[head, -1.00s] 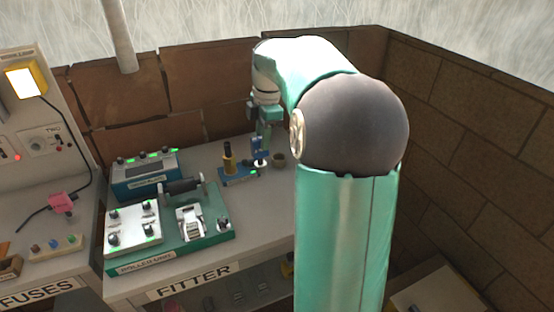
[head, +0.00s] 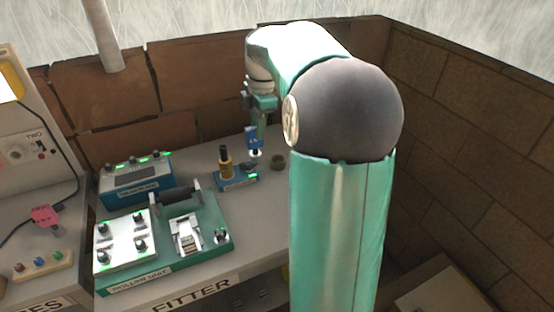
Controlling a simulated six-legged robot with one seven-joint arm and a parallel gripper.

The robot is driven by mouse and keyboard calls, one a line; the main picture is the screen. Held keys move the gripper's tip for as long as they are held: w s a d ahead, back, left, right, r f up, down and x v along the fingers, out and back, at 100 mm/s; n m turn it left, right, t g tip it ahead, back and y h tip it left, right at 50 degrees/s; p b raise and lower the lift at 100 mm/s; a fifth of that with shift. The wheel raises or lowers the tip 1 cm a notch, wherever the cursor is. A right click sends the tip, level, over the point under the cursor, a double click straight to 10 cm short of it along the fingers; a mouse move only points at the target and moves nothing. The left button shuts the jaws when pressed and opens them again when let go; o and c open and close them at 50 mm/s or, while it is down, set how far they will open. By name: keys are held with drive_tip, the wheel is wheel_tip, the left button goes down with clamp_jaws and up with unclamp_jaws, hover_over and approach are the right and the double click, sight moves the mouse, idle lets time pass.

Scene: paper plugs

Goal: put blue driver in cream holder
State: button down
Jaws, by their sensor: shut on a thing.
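My gripper (head: 259,124) points down over the back of the bench and is shut on a small blue thing with a pale lower end, which looks like the blue driver (head: 253,138). The driver hangs roughly upright, just above the right part of a small blue stand (head: 226,187). A small round brownish cup (head: 277,161) stands on the bench just right of the stand. It may be the cream holder, but its colour is too dim to be sure. The fingertips are small and partly merge with the driver.
A yellow and black tool (head: 226,164) stands in the blue stand's left part. A green roller unit (head: 213,250) and a blue box with green lights (head: 135,180) lie to the left. Brick walls close the back and right.

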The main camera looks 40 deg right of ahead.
drive_tip(key=w+d+f, duration=0.5)
drive_tip(key=d+f, duration=0.7)
drive_tip(key=shift+d+f, duration=0.4)
drive_tip(key=shift+f, duration=0.1)
drive_tip(key=c, duration=1.2)
unclamp_jaws()
drive_tip(key=shift+o, duration=0.2)
